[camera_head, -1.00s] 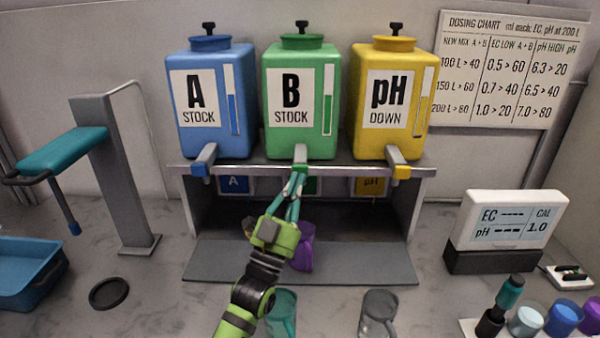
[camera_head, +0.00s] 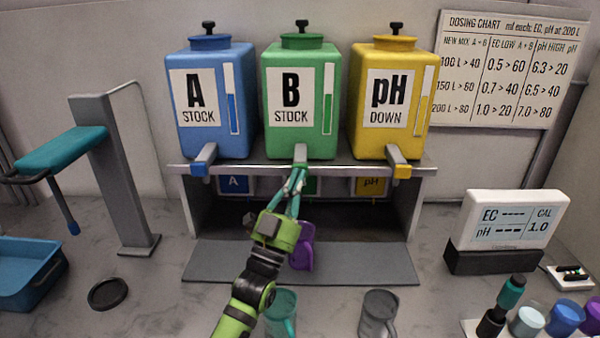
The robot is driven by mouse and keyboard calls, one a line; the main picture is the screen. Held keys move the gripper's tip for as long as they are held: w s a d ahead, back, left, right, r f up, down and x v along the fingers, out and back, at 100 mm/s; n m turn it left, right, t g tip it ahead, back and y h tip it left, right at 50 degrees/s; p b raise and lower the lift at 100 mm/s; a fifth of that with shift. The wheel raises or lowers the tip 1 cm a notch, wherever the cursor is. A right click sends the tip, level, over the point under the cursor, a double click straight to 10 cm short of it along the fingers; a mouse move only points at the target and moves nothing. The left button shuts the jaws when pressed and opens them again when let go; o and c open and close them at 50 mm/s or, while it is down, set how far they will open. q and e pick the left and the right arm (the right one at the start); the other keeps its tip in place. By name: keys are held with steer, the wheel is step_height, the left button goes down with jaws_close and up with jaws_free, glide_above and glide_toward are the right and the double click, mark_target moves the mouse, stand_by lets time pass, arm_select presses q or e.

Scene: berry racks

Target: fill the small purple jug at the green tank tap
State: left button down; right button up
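The green tank (camera_head: 301,105), marked B STOCK, stands in the middle of the rack, with its tap (camera_head: 300,156) pointing forward and down. My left gripper (camera_head: 297,180) has its fingertips at the green lower end of this tap. The fingers look close together, but whether they are closed on the tap is unclear. The small purple jug (camera_head: 303,254) is below the tap, largely hidden behind my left gripper. Its contents and its exact contact with the tray cannot be seen. My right gripper is not in view.
Blue (camera_head: 212,105) and yellow (camera_head: 388,105) tanks flank the green one. A grey tray (camera_head: 370,265) extends below them. A teal jug (camera_head: 281,312) and a grey jug (camera_head: 378,313) stand in front. A meter (camera_head: 510,222) and several cups are at right.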

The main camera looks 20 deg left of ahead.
arm_select(q)
steer(key=shift+w+a, duration=0.1)
steer(key=shift+w, duration=0.25)
stand_by(0.3)
steer(key=shift+s, duration=0.2)
stand_by(4.2)
steer(key=shift+s+d+p, duration=0.25)
steer(key=shift+s+p, duration=0.1)
steer(key=shift+s, duration=0.4)
steer(key=shift+s, duration=0.1)
steer(key=s+p, duration=0.1)
steer(key=s, duration=0.1)
steer(key=s+d+p, duration=0.1)
steer(key=s, duration=0.1)
steer(key=shift+s+d, duration=0.2)
steer(key=shift+s, duration=0.1)
